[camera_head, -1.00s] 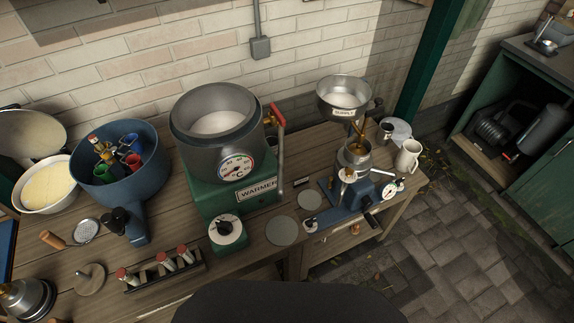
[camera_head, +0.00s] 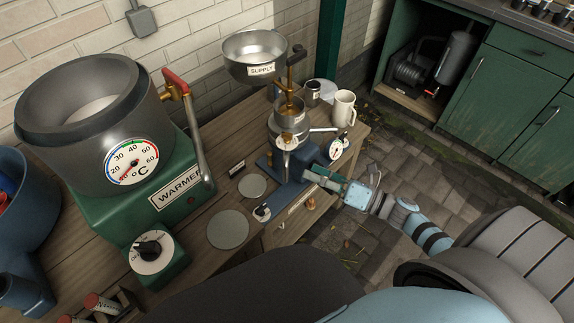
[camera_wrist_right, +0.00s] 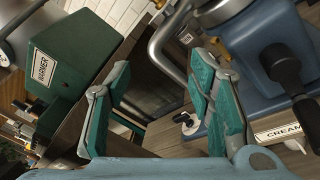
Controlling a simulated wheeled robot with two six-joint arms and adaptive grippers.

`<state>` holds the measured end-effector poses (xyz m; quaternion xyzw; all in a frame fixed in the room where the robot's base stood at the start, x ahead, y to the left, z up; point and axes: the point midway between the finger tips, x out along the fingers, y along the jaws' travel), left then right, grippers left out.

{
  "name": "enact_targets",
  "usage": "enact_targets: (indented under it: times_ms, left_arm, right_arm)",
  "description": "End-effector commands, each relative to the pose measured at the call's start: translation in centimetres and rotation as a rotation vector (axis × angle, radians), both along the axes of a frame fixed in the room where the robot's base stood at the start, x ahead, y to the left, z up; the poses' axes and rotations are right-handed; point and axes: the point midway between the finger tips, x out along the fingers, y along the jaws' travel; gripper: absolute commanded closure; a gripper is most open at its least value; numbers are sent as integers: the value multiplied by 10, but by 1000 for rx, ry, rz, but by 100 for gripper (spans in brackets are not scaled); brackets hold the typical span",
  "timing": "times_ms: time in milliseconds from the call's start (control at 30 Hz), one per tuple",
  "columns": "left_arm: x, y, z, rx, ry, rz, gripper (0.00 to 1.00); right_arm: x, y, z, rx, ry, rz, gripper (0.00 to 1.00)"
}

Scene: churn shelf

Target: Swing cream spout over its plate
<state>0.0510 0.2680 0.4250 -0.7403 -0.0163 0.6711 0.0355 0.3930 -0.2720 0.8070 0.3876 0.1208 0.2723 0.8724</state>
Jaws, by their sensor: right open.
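The blue separator (camera_head: 309,160) stands near the table's right edge, with metal bowls and a thin spout (camera_head: 321,130) pointing right at its top. A CREAM label (camera_wrist_right: 281,133) shows in the right wrist view. Two flat round grey plates, a larger one (camera_head: 228,229) and a smaller one (camera_head: 252,186), lie on the table to the left of the separator. My right gripper (camera_head: 314,177) is at the separator's front right side, low by its base. In the right wrist view its green-padded fingers (camera_wrist_right: 160,78) are apart with nothing held; a bent metal tube (camera_wrist_right: 163,45) shows beyond them. My left gripper is out of view.
The green warmer (camera_head: 115,222) with its big grey pot and red-handled tap stands at left. The SUPPLY bowl (camera_head: 255,57) hangs above the separator. A white mug (camera_head: 343,108) and a small metal cup (camera_head: 312,92) stand behind it. Paved floor lies open at right.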

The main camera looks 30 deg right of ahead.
Motion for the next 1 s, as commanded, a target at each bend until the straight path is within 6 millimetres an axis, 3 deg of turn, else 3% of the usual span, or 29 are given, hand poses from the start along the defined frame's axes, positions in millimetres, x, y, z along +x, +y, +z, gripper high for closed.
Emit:
enact_targets:
  times_ms: [100,300,700,1000]
  left_arm:
    - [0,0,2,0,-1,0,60]
    - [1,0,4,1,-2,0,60]
    - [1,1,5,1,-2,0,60]
    - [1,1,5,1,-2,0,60]
  right_arm:
    - [30,20,3,6,-4,-5,52]
    - [61,41,1,6,2,-6,52]
    - [72,48,0,4,5,-6,52]
    - [71,48,0,5,4,-6,98]
